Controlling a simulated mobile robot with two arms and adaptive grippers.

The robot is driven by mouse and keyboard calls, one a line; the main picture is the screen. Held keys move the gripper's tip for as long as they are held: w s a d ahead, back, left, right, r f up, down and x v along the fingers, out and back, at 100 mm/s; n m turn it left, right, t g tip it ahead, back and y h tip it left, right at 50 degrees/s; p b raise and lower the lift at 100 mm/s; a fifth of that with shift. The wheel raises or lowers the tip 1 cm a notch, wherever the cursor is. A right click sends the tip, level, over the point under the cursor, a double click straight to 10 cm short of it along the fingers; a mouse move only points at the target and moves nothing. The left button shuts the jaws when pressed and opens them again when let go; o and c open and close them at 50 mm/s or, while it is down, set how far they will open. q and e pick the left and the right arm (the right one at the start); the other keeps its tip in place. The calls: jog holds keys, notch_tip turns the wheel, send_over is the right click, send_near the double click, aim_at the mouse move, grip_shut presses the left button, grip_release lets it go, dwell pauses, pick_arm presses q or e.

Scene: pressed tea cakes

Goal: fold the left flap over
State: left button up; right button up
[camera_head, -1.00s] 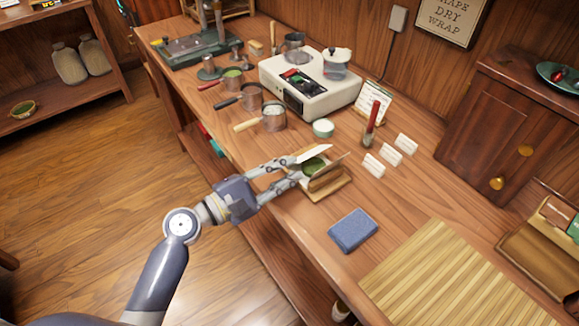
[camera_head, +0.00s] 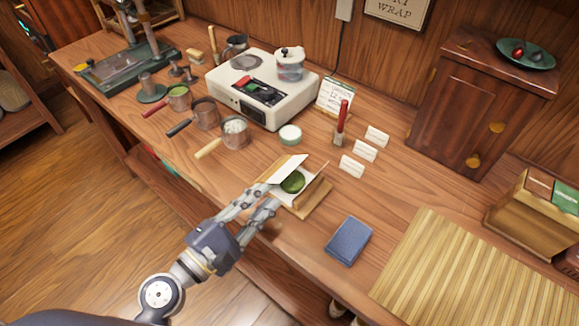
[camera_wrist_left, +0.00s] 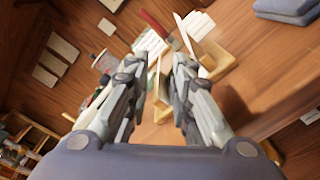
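A small open wrap (camera_head: 312,210) lies on the bench with a round green tea cake (camera_head: 293,183) in it. Its left flap (camera_head: 287,167) is pale and slants up beside the cake. Its right flap (camera_head: 318,187) is tan and also stands tilted up. My left gripper (camera_head: 272,196) is at the wrap's left front side, close to the left flap; contact cannot be told. In the left wrist view, its fingers (camera_wrist_left: 157,70) are apart, with a tan upright panel (camera_wrist_left: 160,92) showing in the gap. My right gripper is not in view.
A blue folded cloth (camera_head: 349,240) and a bamboo mat (camera_head: 460,265) lie to the right. Several small white cards (camera_head: 364,150), a red-handled brush (camera_head: 341,122) and a white tub (camera_head: 290,134) stand behind. Pans (camera_head: 235,133) and a white appliance (camera_head: 262,95) are at the back left.

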aim_at(289, 173)
pick_arm(q)
jog(key=p+x, duration=0.2)
jog(key=x, duration=0.6)
jog(key=shift+w+r, duration=0.1)
jog(key=shift+w+d, duration=0.3)
jog(key=shift+w, duration=0.1)
grip_shut()
